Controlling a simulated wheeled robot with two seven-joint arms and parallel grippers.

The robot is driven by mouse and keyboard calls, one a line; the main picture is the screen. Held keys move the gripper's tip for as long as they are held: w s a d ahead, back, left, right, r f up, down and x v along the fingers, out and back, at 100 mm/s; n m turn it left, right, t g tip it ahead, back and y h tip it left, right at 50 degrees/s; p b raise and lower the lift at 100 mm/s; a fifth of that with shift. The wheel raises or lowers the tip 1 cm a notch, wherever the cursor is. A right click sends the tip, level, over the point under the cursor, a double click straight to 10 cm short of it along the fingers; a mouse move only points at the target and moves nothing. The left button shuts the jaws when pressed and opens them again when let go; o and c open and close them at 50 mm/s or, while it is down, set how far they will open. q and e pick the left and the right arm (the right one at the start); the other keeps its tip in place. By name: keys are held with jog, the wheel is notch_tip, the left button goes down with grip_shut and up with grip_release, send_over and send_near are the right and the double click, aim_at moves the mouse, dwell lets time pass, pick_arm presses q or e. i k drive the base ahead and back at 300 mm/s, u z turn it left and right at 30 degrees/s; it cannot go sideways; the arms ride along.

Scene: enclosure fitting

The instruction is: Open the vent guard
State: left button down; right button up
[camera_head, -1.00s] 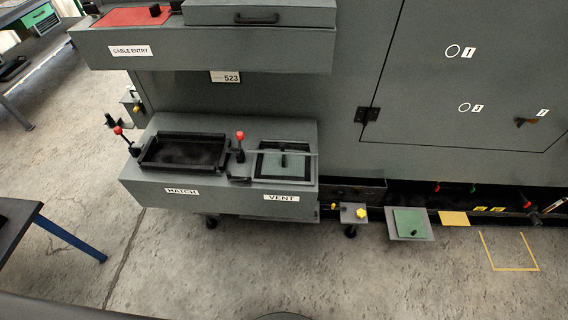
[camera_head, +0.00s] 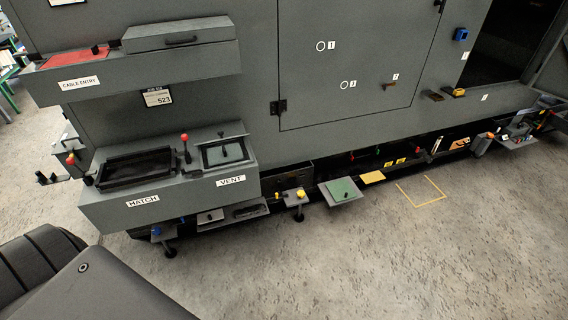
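The vent guard (camera_head: 223,150) is a greenish-grey panel in a dark square frame with a small black knob in its middle. It lies flat on top of a grey box, above the VENT label (camera_head: 231,180), and looks closed. A lever with a red knob (camera_head: 185,138) stands just left of it. Neither of my grippers shows in the view, and nothing touches the guard.
The black-rimmed hatch tray (camera_head: 136,168) sits left of the vent on the same box. The cable entry shelf (camera_head: 140,56) overhangs behind. A green plate (camera_head: 342,190) and a yellow-knobbed stand (camera_head: 297,198) jut out low to the right. Open floor lies in front.

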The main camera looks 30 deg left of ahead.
aim_at(221, 133)
jog(key=u, duration=0.25)
jog(key=k, duration=0.15)
jog(key=z, duration=0.95)
jog(key=i, duration=1.1)
jog(key=u, duration=0.55)
jog(key=i, duration=0.65)
jog(key=u, duration=1.15)
jog(key=i, duration=0.45)
jog(key=u, duration=0.5)
